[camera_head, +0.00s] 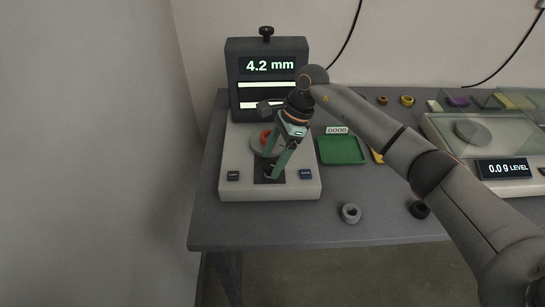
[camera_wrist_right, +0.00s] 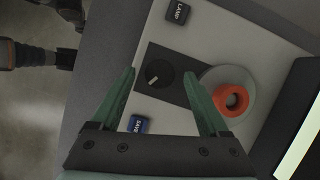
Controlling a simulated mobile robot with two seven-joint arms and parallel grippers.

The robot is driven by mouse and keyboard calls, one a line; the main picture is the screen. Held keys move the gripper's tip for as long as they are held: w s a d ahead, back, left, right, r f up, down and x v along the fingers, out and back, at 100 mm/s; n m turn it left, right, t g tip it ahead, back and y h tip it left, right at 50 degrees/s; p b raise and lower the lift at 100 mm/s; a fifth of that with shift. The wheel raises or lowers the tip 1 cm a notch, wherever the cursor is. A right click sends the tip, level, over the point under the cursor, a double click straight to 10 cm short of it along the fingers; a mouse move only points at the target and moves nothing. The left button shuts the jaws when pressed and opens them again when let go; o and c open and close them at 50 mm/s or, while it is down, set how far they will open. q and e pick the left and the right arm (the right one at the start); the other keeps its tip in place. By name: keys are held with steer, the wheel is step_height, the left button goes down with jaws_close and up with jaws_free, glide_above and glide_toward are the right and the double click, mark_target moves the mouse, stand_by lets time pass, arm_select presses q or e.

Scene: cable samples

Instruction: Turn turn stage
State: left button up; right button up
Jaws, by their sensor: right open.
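The turn stage is a round grey disc (camera_wrist_right: 215,78) on a pale instrument base (camera_head: 228,188), with an orange ring (camera_wrist_right: 233,98) lying on it; the ring also shows in the head view (camera_head: 265,137). Beside the disc is a black knob (camera_wrist_right: 159,74) with a white pointer mark, set on a dark plate. My right gripper (camera_head: 270,165) points down over the base, open and empty. In the wrist view its green fingertips (camera_wrist_right: 160,76) are on either side of the knob, apart from it. In the head view the fingers largely hide the knob. My left gripper is not in view.
A blue SAVE button (camera_head: 305,174) and a dark LAMP button (camera_head: 233,175) flank the plate. A display (camera_head: 268,66) reads 4.2 mm. A green tray (camera_head: 341,150) labelled GOOD stands to the right. A grey ring (camera_head: 351,213) lies near the table's front edge. A scale (camera_head: 470,134) is far right.

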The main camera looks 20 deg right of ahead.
steer(key=shift+a+f, duration=0.1)
steer(key=shift+f, duration=0.2)
